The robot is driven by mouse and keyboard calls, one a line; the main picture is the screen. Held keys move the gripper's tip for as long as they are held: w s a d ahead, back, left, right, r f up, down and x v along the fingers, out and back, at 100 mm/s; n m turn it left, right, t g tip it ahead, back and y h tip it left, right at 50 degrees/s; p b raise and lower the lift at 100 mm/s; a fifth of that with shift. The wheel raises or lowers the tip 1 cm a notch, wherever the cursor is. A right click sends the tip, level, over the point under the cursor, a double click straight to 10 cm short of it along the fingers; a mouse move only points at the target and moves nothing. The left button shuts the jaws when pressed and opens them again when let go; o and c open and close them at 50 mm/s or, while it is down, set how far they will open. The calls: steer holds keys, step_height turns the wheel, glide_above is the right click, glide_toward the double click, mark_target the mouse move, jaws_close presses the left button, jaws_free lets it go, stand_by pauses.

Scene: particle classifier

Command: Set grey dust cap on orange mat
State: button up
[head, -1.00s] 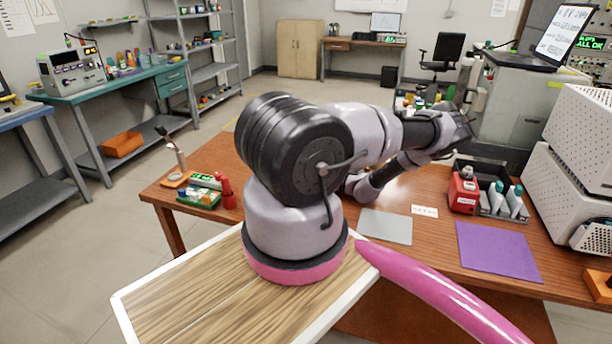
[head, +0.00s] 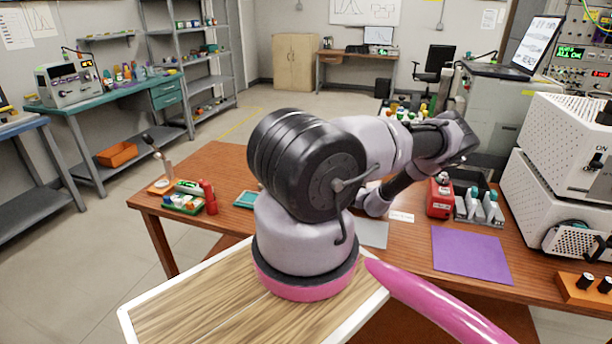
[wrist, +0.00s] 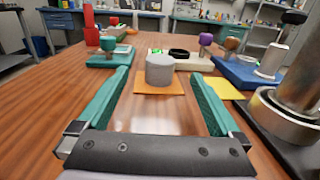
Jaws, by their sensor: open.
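The grey dust cap (wrist: 159,69), a short grey cylinder, stands upright on the orange mat (wrist: 146,89) in the wrist view. The mat's front edge and sides show around it. My gripper (wrist: 160,79) is open, with its two teal fingers spread and nothing held. The cap is ahead, at about the level of the fingertips and centred between them, with room on both sides. In the head view my own arm hides the cap, the orange mat and my gripper.
A teal pad (wrist: 98,62) bearing a knob lies left of the mat. A red bottle (wrist: 89,20) is farther left. A pale block (wrist: 199,64) with knobs stands behind. A yellow mat (wrist: 222,88) and a large metal cylinder (wrist: 290,105) are on the right. Bare wood lies between my fingers.

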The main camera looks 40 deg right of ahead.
steer(key=shift+s+r, duration=0.1)
steer(key=shift+s, duration=0.1)
steer(key=w+a+r+n+g+h, duration=0.1)
steer(key=w+a+r+n+g, duration=0.1)
steer(key=a+r+n+g, duration=0.75)
steer(key=w+a+r+n+h, duration=0.15)
steer(key=a+r, duration=0.55)
steer(key=r, duration=0.7)
steer(key=w+a+r+n+g, duration=0.3)
steer(key=a+r+n+g, duration=0.2)
steer(key=a+r+n, duration=0.45)
steer(key=s+a+r+n+t+h, duration=0.1)
steer(key=s+a+r+h, duration=0.1)
steer(key=s+a+r, duration=0.4)
steer(key=s+a+r+n+t+h, duration=0.15)
steer(key=a+r, duration=0.25)
steer(key=r, duration=0.5)
steer(key=s+a+r+n+t, duration=0.1)
steer(key=s+a+r, duration=0.2)
steer(key=s, duration=0.3)
steer(key=s+a+r+n+t, duration=0.2)
steer(key=s+a+r, duration=0.1)
steer(key=s, duration=0.2)
steer(key=shift+s+n, duration=0.3)
steer(key=shift+s, duration=0.05)
